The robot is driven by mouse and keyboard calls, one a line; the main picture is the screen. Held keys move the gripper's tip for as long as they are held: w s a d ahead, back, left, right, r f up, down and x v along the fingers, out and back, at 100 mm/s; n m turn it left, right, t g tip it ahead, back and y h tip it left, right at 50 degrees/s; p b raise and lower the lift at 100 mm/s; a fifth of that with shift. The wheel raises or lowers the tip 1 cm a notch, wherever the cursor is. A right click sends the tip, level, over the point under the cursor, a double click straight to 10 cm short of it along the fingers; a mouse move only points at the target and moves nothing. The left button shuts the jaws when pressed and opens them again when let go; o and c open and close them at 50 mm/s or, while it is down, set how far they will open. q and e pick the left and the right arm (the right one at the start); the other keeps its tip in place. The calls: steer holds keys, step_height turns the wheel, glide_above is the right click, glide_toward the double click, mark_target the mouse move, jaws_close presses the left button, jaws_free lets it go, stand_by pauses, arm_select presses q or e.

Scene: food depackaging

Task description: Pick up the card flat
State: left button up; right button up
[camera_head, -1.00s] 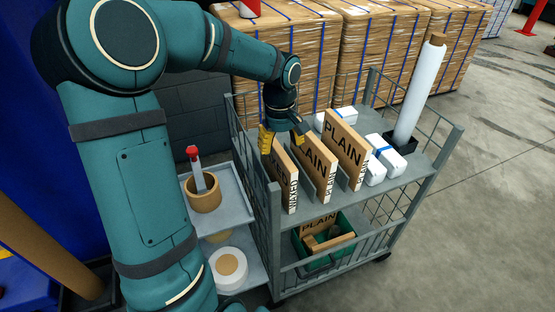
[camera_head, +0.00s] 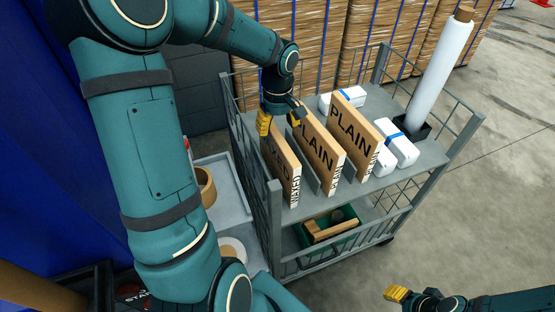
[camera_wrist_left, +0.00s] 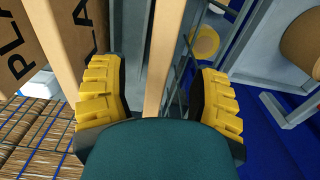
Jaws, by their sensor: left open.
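Three brown card flats stand on edge in a row on the cart's top shelf. The leftmost card flat (camera_head: 283,170) has partly hidden lettering and is nearest my left gripper; the middle flat (camera_head: 321,151) and right flat (camera_head: 354,135) read "PLAIN". My left gripper (camera_head: 280,119) is open at the top of the leftmost flat, hiding part of it. In the left wrist view, the flat's narrow edge (camera_wrist_left: 165,55) runs between the spread yellow fingers (camera_wrist_left: 157,98), with visible gaps on both sides. My right gripper (camera_head: 397,294) shows at the bottom right, away from the cart; its jaw opening is unclear.
Thin grey dividers separate the flats. White packs (camera_head: 400,149) and a tall white roll (camera_head: 437,75) stand to their right on the shelf (camera_head: 425,158). Wire sides (camera_head: 272,215) bound the cart. A green crate (camera_head: 342,240) sits below. Wrapped pallets stand behind.

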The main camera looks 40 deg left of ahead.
mark_target(277, 135)
arm_select(q)
steer(key=shift+a+f+b, duration=0.1)
steer(key=shift+f+b, duration=0.35)
steer(key=shift+f, duration=3)
steer(key=shift+o, duration=0.2)
jaws_close()
